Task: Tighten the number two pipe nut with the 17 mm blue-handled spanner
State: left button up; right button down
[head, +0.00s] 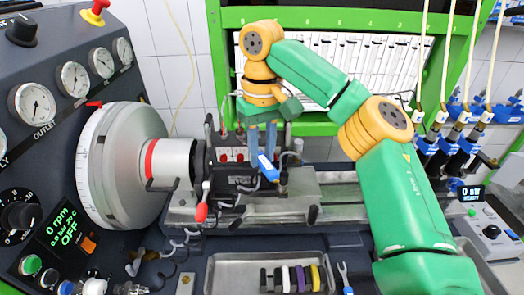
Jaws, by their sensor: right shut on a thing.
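My right gripper (262,150) reaches down over the pump block from above. It is shut on a blue-handled tool, which looks like the spanner (268,168). The blue handle shows just below the fingers and slants down to the right; its size marking cannot be read. The dark pump (240,182) sits on the bench bed behind and below it. Thin bent pipes (180,240) show at the lower left of the pump. I cannot make out the number two nut or whether the spanner touches a nut. My left gripper is not in view.
A large round drum (115,165) and gauge panel (60,60) stand left. A red-tipped lever (202,211) sticks out before the pump. Injectors (455,135) hang right.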

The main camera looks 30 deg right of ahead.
jog(key=shift+w, duration=0.1)
jog(key=shift+w, duration=0.5)
jog(key=shift+d, duration=0.1)
jog(key=shift+w, duration=0.55)
dwell(0.4)
jog(key=shift+w, duration=0.45)
jog(key=shift+d, duration=0.1)
jog(key=shift+w, duration=0.4)
dwell(0.9)
